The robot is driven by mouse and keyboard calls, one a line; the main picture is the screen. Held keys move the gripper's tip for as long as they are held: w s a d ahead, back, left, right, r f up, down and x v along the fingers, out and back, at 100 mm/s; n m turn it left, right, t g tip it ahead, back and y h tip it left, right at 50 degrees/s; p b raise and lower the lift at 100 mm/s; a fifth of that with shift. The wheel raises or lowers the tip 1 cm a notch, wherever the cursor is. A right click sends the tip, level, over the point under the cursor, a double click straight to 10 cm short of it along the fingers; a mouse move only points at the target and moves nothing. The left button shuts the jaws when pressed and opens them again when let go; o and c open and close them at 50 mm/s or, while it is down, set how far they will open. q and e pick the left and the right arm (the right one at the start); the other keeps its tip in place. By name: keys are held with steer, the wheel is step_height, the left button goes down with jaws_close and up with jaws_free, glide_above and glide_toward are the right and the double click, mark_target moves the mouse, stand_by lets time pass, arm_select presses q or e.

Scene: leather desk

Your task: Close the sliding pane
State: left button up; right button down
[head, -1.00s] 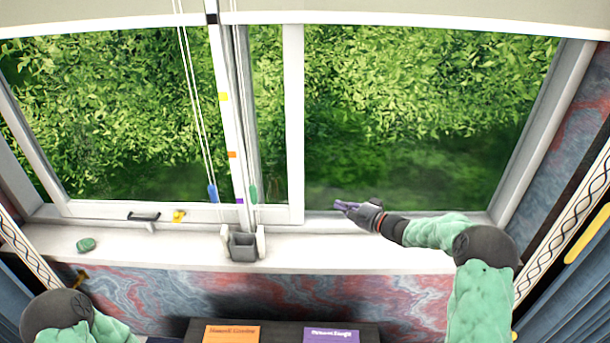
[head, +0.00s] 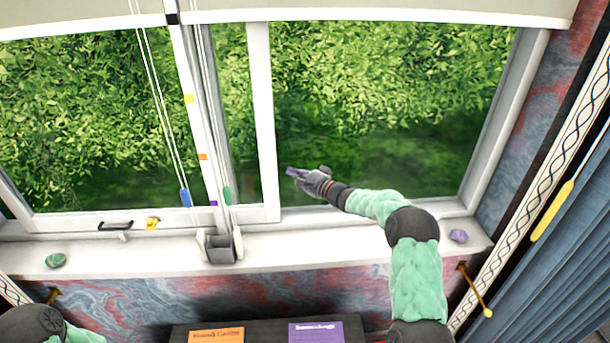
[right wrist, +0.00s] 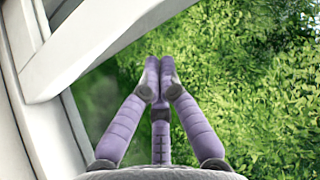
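The sliding pane (head: 263,120) is a white-framed pane with its right upright near the middle of the head view. The opening to its right shows hedge. In the right wrist view a white frame bar (right wrist: 100,40) crosses the upper left. My right gripper (head: 291,172) is in the opening just right of that upright, pointing left. Its purple fingers (right wrist: 158,70) are together with nothing between them. The tips look close to the upright but apart from it; contact is not clear. My left gripper is out of view; only part of its arm shows at lower left.
A yellow latch (head: 152,223) and black handle (head: 115,225) are on the left frame. Blind cords with blue (head: 185,197) and green (head: 227,195) ends hang near a grey holder (head: 222,250). A green stone (head: 55,260) and purple stone (head: 459,236) lie on the sill.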

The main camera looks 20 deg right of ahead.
mark_target(247, 173)
steer(key=shift+w+a, duration=0.15)
steer(key=shift+a, duration=0.4)
steer(key=shift+w+a, duration=0.15)
steer(key=shift+a, duration=0.4)
steer(key=w+a+b, duration=0.1)
steer(key=a+b, duration=0.2)
steer(key=w+a+b, duration=0.1)
steer(key=a+b, duration=0.2)
steer(key=a, duration=0.1)
steer(key=w+a+b, duration=0.1)
steer(key=a+b, duration=0.3)
steer(key=shift+f, duration=0.2)
steer(key=shift+w+a+r+b, duration=0.2)
steer(key=shift+a+b, duration=0.25)
steer(key=shift+a, duration=0.2)
steer(key=shift+w+a, duration=0.1)
steer(key=shift+a, duration=0.05)
